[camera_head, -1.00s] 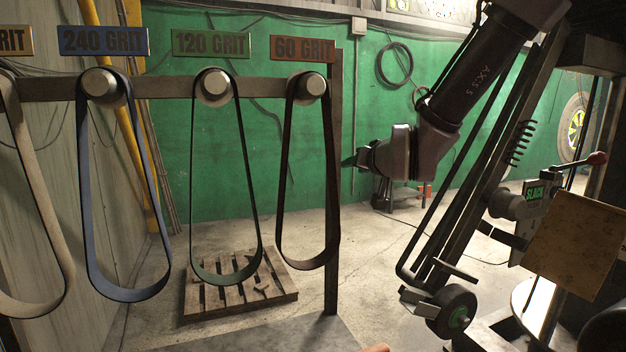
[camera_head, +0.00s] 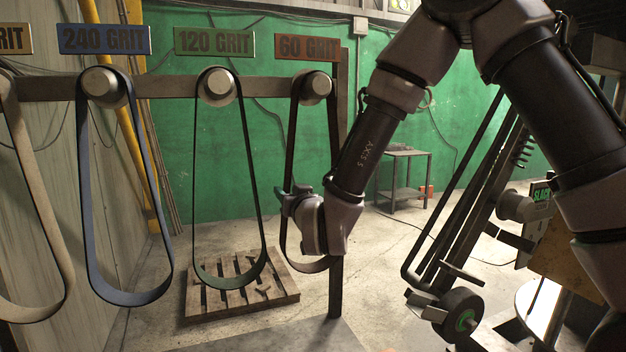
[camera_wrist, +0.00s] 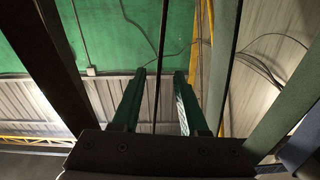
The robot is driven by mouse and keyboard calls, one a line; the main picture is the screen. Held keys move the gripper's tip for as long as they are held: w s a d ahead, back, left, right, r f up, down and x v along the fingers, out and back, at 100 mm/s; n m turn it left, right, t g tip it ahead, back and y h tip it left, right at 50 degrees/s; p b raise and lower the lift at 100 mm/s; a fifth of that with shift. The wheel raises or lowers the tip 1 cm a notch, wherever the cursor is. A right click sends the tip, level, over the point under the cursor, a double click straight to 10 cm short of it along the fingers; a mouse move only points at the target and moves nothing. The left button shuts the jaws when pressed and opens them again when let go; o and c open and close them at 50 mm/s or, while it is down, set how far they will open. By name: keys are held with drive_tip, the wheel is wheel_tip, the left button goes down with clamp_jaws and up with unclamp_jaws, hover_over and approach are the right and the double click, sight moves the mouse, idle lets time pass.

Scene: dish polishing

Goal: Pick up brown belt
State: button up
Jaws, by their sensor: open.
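The brown belt (camera_head: 310,266) hangs in a long loop from the round peg under the red-brown 60 GRIT sign (camera_head: 308,48). My gripper (camera_head: 287,197) is beside the lower half of this loop, close to its left strand, and partly hides the loop. In the wrist view my gripper (camera_wrist: 160,92) shows two separate green-tinted fingers, open. A thin dark line runs up between them; I cannot tell whether it is the belt seen edge-on. No clear grip or contact shows.
A green belt (camera_head: 229,280) under the 120 GRIT sign, a blue belt (camera_head: 130,297) and a beige belt (camera_head: 38,312) hang to the left. A dark upright post (camera_head: 335,290) stands just right of the brown belt. A pallet (camera_head: 240,305) lies below.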

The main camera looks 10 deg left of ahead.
sight(283, 187)
drive_tip(key=x, duration=0.5)
drive_tip(key=shift+f, duration=0.1)
clamp_jaws()
